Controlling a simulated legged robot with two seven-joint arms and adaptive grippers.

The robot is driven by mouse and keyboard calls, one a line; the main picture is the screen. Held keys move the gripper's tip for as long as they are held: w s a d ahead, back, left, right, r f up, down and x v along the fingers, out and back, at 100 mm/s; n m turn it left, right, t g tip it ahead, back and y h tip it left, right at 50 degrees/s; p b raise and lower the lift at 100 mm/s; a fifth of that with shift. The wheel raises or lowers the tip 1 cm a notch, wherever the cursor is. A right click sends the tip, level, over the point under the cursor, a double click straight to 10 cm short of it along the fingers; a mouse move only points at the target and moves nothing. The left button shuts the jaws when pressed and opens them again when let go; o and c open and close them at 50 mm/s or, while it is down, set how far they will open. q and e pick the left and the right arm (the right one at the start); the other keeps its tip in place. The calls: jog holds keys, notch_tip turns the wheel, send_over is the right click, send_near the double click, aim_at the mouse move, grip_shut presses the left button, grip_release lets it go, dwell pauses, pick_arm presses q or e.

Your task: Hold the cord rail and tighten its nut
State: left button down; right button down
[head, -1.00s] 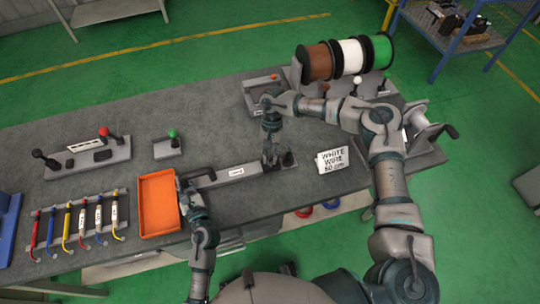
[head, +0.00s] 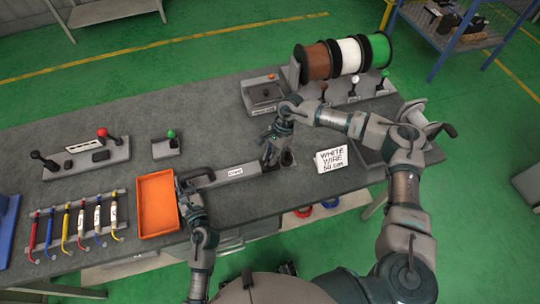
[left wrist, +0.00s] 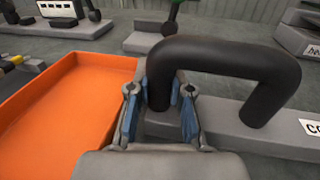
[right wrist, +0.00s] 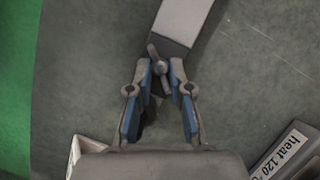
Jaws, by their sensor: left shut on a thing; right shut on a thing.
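The cord rail (head: 217,179) is a light grey bar on the bench, with a label and a black arched handle (head: 192,174) at its left end. My left gripper (head: 183,188) is shut on this handle. The left wrist view shows one leg of the handle (left wrist: 159,85) between the fingers. My right gripper (head: 270,163) is at the rail's right end, pointing down. In the right wrist view, a grey wing nut (right wrist: 158,71) at the rail end (right wrist: 187,22) sits between the fingertips, and the gripper is shut on it. The arm mostly hides the nut in the head view.
An orange tray (head: 157,203) stands just left of the left gripper. A "WHITE WIRE" sign (head: 331,160) stands right of the rail. Wire spools (head: 348,57) and a small switch box (head: 263,92) are behind. A rack of coloured cords (head: 80,225) is at left.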

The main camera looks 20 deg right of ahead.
jog(key=m+t, duration=0.1)
jog(key=m, duration=0.1)
jog(key=m+t, duration=0.1)
jog(key=m, duration=0.4)
jog(key=shift+s+t, duration=0.35)
jog(key=shift+t, duration=0.05)
jog(key=m, duration=0.2)
jog(key=m+t, duration=0.1)
jog(key=m, duration=0.1)
jog(key=m+t+h, duration=0.1)
jog(key=m, duration=0.1)
jog(key=shift+s+a+m, duration=0.1)
jog(key=shift+s+m, duration=0.15)
jog(key=shift+m, duration=0.15)
jog(key=m, duration=0.2)
jog(key=m+t+h, duration=0.1)
jog(key=m, duration=0.1)
jog(key=m+h, duration=0.1)
jog(key=m, duration=0.1)
jog(key=shift+s+a, duration=0.1)
jog(key=shift+a, duration=0.2)
jog(key=m+h, duration=0.1)
jog(key=m, duration=0.2)
jog(key=m+h, duration=0.1)
jog(key=m, duration=0.2)
jog(key=shift+a+m, duration=0.15)
jog(key=shift+m, duration=0.15)
jog(key=shift+h, duration=0.3)
jog(key=shift+f, duration=0.1)
